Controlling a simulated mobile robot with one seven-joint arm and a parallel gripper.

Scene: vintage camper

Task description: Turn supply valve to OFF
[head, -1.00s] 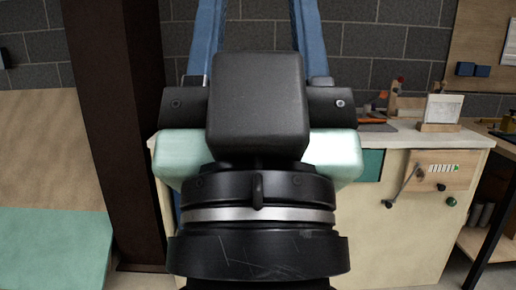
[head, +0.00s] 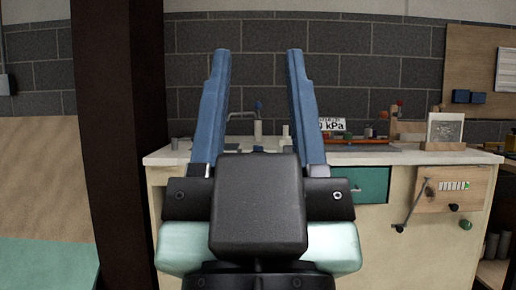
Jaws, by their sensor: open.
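A wooden panel (head: 466,202) is mounted on the cream cabinet front at the right in the head view. A thin grey lever (head: 414,205) with a dark knob at its lower end slants down to the left from the panel's left part. It looks like the supply valve's handle, but I cannot read any ON or OFF mark. My gripper (head: 258,62) is in the middle of the view, its two blue fingers pointing up and spread wide apart. Nothing is between them. It is well left of the lever and not touching it.
The cabinet's countertop (head: 385,157) carries a sink tap (head: 257,128), a picture stand (head: 444,131) and small items. A teal drawer front (head: 368,185) is left of the panel. A dark brown post (head: 118,140) stands at left. A green knob (head: 466,225) sits below the panel.

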